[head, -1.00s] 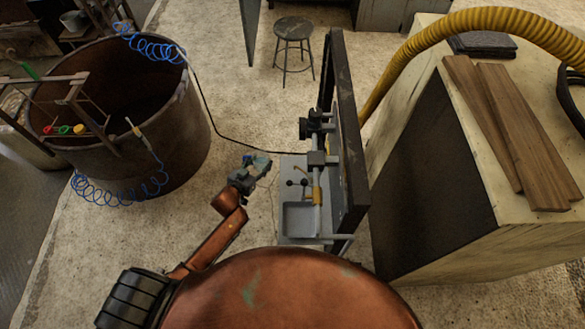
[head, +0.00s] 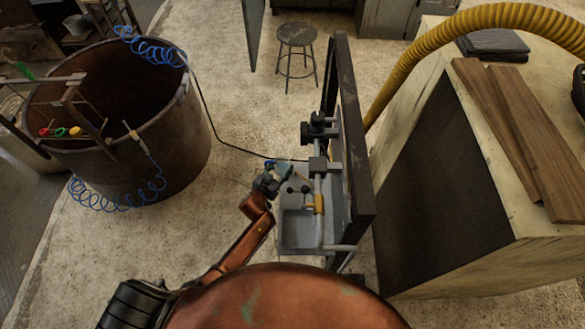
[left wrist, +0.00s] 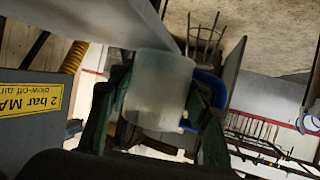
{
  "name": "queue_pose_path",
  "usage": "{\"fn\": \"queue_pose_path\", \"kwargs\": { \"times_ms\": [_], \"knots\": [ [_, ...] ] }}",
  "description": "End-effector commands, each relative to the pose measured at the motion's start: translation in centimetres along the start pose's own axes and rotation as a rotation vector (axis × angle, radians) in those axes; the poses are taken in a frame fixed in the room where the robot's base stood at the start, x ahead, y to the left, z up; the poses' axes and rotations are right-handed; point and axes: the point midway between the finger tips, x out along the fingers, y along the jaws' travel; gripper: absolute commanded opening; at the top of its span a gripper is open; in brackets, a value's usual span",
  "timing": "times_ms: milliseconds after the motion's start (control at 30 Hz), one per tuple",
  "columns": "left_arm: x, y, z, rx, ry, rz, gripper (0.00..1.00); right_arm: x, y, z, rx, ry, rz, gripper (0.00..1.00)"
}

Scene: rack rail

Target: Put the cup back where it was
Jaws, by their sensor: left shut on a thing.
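A pale translucent cup (left wrist: 160,92) sits between the two dark green fingers of my left gripper (left wrist: 155,110) in the left wrist view. A blue curved piece (left wrist: 212,88) shows at its right side. In the head view my left gripper (head: 271,178) is shut on the cup, beside the left side of the rack rail (head: 318,185). The cup is small and partly hidden there, so I cannot tell whether it touches the rack. My right gripper is not in view.
The rail stands against a dark upright panel (head: 347,130), with a grey tray (head: 298,232) low on it. Black clamps (head: 316,128) project from the rail. A large rusty drum (head: 180,130) stands left, a wooden-topped cabinet (head: 430,190) right. Open floor lies between drum and rack.

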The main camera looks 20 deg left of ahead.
Motion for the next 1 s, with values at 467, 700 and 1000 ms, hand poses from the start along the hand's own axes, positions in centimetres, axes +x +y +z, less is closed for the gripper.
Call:
{"fn": "queue_pose_path", "kwargs": {
  "times_ms": [467, 700, 1000],
  "knots": [
    [1.8, 4.4, -0.5, 0.001, 0.000, -0.001, 0.15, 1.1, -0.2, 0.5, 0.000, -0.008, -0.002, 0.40],
    [1.8, 4.5, -0.6, 0.000, 0.001, 0.000, 0.15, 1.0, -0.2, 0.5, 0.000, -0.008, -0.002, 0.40],
    [1.9, 4.4, -0.3, 0.000, 0.000, 0.000, 0.55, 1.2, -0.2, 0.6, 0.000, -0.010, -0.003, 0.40]
  ]
}}
